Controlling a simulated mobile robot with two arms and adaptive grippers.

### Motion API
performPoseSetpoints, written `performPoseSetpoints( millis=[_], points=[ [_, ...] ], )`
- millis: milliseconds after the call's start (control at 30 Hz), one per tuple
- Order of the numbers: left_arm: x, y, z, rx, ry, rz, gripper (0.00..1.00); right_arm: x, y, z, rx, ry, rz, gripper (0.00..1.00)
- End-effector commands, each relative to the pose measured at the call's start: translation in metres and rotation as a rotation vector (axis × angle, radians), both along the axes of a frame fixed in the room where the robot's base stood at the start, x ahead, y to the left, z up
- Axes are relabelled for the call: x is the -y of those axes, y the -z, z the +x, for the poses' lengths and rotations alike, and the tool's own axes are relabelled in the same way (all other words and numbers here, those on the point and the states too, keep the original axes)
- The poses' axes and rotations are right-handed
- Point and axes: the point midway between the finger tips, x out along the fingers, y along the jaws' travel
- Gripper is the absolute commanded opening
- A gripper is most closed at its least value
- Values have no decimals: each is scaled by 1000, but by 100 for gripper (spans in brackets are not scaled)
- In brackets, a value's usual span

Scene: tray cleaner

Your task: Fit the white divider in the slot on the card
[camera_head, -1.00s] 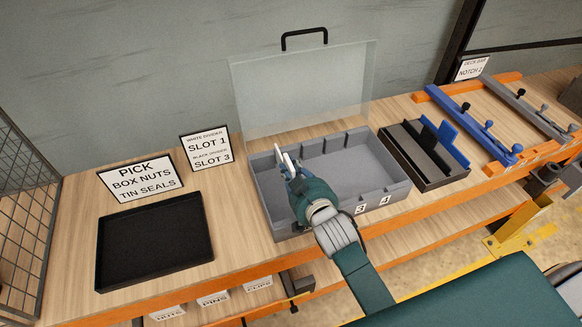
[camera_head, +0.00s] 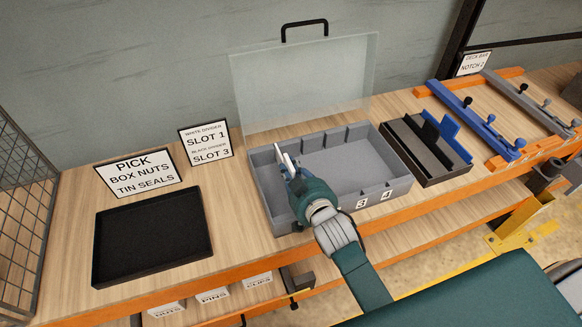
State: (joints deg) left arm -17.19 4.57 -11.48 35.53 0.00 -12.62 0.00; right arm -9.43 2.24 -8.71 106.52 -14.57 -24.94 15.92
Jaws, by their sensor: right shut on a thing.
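My right gripper (camera_head: 290,168) reaches over the left part of the open grey box (camera_head: 399,189), jaws shut on a thin white piece, which looks like the white divider (camera_head: 280,154). It is mostly hidden by the gripper, and I cannot tell whether it sits in a slot. The card (camera_head: 205,145) behind the box reads white divider slot 1, black divider slot 3. Labels 3 and 4 show on the box's front wall; its left front is hidden by my arm. My left gripper is out of view.
The box's clear lid (camera_head: 305,85) stands raised behind it. A black rack (camera_head: 447,173) with black and blue dividers stands to the right. An empty black tray (camera_head: 150,240) lies at left beside a pick card (camera_head: 140,175). Blue and grey bars lie at far right.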

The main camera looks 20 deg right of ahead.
Motion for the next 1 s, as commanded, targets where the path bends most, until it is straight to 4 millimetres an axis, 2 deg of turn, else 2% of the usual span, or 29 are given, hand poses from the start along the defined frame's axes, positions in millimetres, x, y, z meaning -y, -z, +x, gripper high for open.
performPoseSetpoints(
  millis=[400, 433, 533, 833, 1000],
  points=[
    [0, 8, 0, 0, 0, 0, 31, 0, 11, 0, 1, 0, 0, 0],
    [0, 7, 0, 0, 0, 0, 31, 0, 10, 0, 2, 0, 0, 19],
    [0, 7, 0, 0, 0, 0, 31, 0, 10, 0, 1, 0, 0, 37],
    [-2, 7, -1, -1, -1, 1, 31, 0, 10, -1, -1, 0, 0, 37],
    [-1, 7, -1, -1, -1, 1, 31, 1, 6, -18, -2, 0, 1, 37]
  ],
)
